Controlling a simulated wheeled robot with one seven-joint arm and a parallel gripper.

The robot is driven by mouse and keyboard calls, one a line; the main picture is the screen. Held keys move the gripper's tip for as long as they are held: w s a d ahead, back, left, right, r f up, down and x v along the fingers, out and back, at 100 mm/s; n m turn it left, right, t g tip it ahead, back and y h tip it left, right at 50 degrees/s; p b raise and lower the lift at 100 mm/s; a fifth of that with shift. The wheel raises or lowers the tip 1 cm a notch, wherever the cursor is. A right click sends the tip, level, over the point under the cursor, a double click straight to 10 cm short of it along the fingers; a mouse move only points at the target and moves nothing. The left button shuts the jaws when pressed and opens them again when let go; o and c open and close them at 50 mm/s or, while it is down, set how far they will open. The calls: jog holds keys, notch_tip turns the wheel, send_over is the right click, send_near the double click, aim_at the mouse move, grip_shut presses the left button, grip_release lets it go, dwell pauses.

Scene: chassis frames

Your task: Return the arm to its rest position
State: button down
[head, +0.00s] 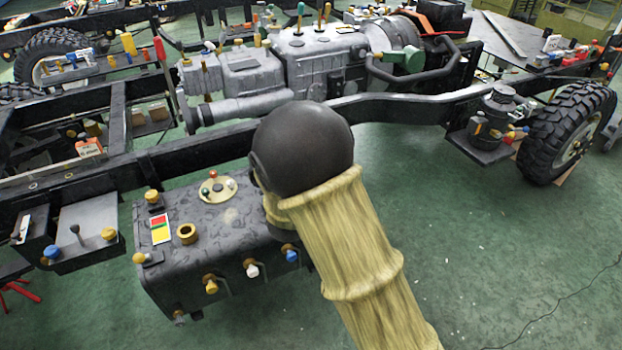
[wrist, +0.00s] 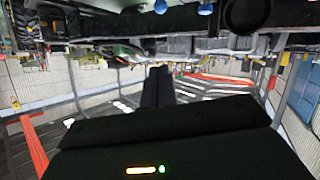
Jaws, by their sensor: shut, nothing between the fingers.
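My arm (head: 355,260), in a pale yellow sleeve, reaches up from the bottom of the head view and ends in a dark round joint (head: 305,148) in front of the chassis. What lies beyond that joint is hidden in the head view. In the wrist view my gripper (wrist: 158,74) shows as a black body with its dark fingers together, empty and apart from anything. The wrist view looks upside down, with the chassis parts along its top.
A black tank (head: 210,255) with caps and fittings is beside the arm, at its left. The chassis rail (head: 405,104) runs behind the joint, with a grey gearbox (head: 320,62) beyond. A wheel (head: 565,135) stands right. Green floor (head: 500,240) is clear at lower right.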

jog(key=shift+a, duration=0.1)
jog(key=s+d+r+m+g+y, duration=0.1)
jog(key=s+d+g, duration=0.4)
jog(key=s+d, duration=0.5)
jog(key=s+d+r+g+y, duration=0.1)
jog(key=s+d+g, duration=0.5)
jog(key=s+d, duration=0.5)
jog(key=w+a+p+v, duration=0.2)
jog(key=p+v, duration=1.8)
jog(key=shift+r, duration=0.15)
jog(key=shift+w+a, duration=0.1)
dwell(0.5)
jog(key=shift+s+a, duration=0.1)
jog(key=shift+s, duration=0.1)
jog(key=shift+w, duration=0.1)
